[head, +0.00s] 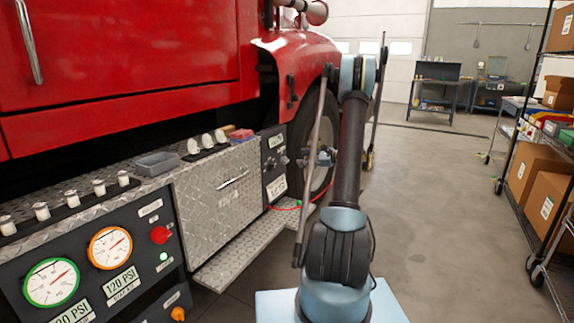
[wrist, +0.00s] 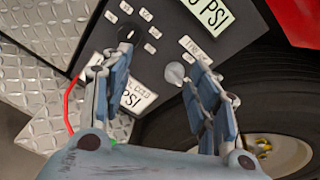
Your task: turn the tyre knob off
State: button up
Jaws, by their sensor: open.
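The tyre knob (wrist: 176,73) is a pale grey round knob on a dark panel (wrist: 165,55) in the wrist view. A small label above it seems to read "TYRE", and other small labels sit around it. A second, black knob (wrist: 128,33) with a pale pointer is up and left, ringed by small labels. My gripper (wrist: 153,68) is open, with blue-padded fingers on both sides of the picture. The grey knob shows between them, close to the right finger; I cannot tell whether they touch. In the head view my gripper (head: 324,157) is right of the panel (head: 274,182).
A large tyre (wrist: 178,120) lies right of and below the panel in the wrist view. A red hose (wrist: 69,105) hangs at left. A diamond-plate step (head: 240,250) juts out below the panel. Shelving with boxes (head: 537,170) stands at right; open floor (head: 430,210) lies between.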

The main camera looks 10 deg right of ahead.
aim_at(288, 161)
jog(key=w+d+f+m+t+y, duration=0.1)
jog(key=w+d+f+m+t, duration=0.2)
jog(key=d+f, duration=0.35)
jog(key=shift+g, duration=0.3)
jog(key=x, duration=1.8)
jog(key=shift+s+f, duration=0.15)
jog(key=c, duration=1)
